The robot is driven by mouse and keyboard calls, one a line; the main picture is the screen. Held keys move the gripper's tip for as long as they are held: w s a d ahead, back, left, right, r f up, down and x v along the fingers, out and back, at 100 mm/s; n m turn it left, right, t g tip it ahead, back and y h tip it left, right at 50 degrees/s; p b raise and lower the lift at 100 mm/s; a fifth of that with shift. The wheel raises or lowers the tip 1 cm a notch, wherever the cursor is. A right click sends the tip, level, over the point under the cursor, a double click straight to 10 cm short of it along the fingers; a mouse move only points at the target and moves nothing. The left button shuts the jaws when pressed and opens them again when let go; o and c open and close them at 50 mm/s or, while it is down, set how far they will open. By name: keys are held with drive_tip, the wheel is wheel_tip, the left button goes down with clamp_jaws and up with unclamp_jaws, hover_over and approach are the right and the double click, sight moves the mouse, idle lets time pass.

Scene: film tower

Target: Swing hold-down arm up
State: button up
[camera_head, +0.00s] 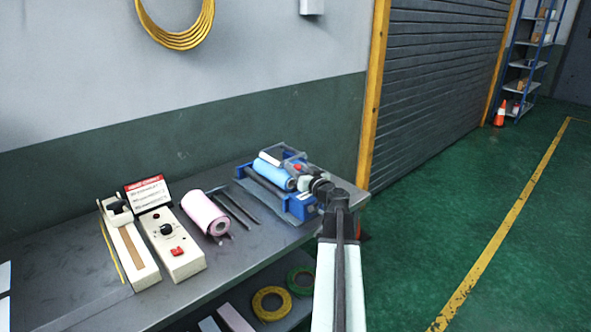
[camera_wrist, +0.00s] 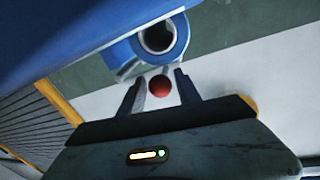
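A blue film machine (camera_head: 302,206) with a light blue roll (camera_head: 273,174) stands at the right end of the bench. A grey hold-down arm (camera_head: 292,154) lies over the roll. A red knob (camera_head: 298,167) sits at my gripper's end of the machine. In the wrist view the red knob (camera_wrist: 159,86) shows between my two fingers, with a gap on each side. My gripper (camera_wrist: 158,80) is open there. The roll's hollow end (camera_wrist: 158,38) is just beyond the fingertips. My arm hides part of the machine in the head view.
On the bench (camera_head: 75,243) are a pink roll (camera_head: 203,212), dark rods (camera_head: 236,206), a beige control box (camera_head: 172,245) and a beige sealer (camera_head: 130,247). Tape rings (camera_head: 271,303) lie on the lower shelf. The green floor (camera_head: 440,220) at right is clear.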

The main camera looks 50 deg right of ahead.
clamp_jaws()
idle(1.2)
